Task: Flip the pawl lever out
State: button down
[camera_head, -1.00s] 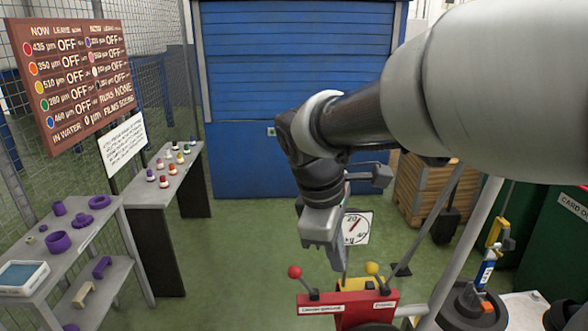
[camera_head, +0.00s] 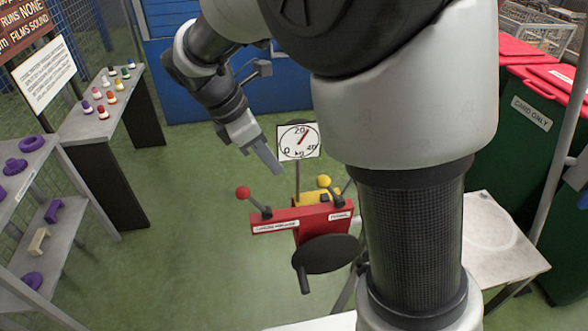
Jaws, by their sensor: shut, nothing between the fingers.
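A red machine box (camera_head: 310,217) with white labels stands in the middle, its small lettering mostly unreadable. A lever with a red knob (camera_head: 243,193) rises from its left end, leaning left. A lever with a yellow knob (camera_head: 323,181) stands at its right end, by a yellow block (camera_head: 308,199). I cannot tell from the labels which is the pawl lever. My gripper (camera_head: 276,170) is shut and empty. It appears above and behind the box, between the two knobs in the picture and apart from both.
A round dial (camera_head: 298,140) stands on a post behind the box. A dark disc with a handle (camera_head: 326,254) is at the box's front. A shelf with purple parts (camera_head: 36,205) is left; green bins with red lids (camera_head: 530,110) are right. Floor left of the box is clear.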

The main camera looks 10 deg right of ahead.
jog(key=b, duration=0.1)
send_near(330, 190)
jog(key=a+f, duration=0.5)
jog(key=shift+w+d+r, duration=0.1)
jog(key=shift+d+r, duration=0.15)
jog(key=shift+d, duration=0.6)
jog(key=shift+w+d+r, duration=0.1)
jog(key=shift+d+r, duration=0.2)
jog(key=shift+d, duration=0.5)
jog(key=shift+r, duration=0.1)
